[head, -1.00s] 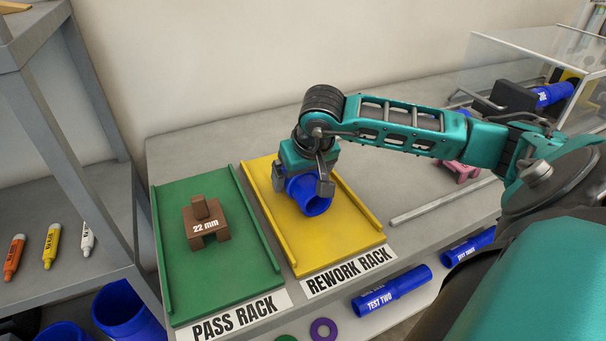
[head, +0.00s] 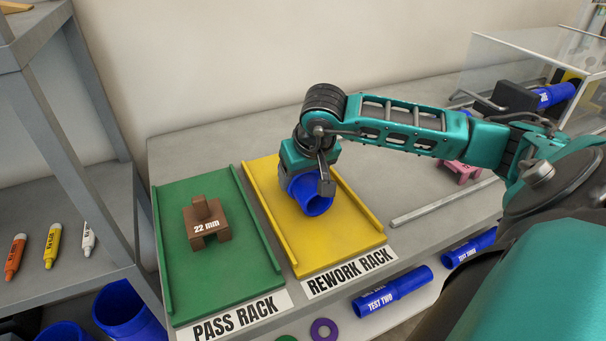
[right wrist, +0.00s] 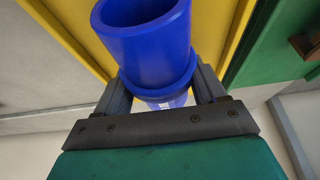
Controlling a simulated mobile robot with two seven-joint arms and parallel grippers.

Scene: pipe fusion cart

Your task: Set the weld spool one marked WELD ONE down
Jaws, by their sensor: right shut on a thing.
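A blue pipe spool (head: 312,195) is on or just above the yellow rework rack (head: 336,242), toward its far end. Its open end faces the front right; no WELD ONE marking can be read. My right gripper (head: 308,184) is shut on the spool from above. In the right wrist view the spool (right wrist: 158,55) sits between the two fingers of the gripper (right wrist: 165,92), with the yellow rack behind it. Whether the spool touches the rack cannot be told. My left gripper is not in view.
The green pass rack (head: 225,280) at left holds a brown 22 mm block (head: 207,225). A blue TEST TWO spool (head: 392,291) lies in front, with another blue spool (head: 468,247) to its right. A grey bar (head: 440,204) lies right of the rework rack.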

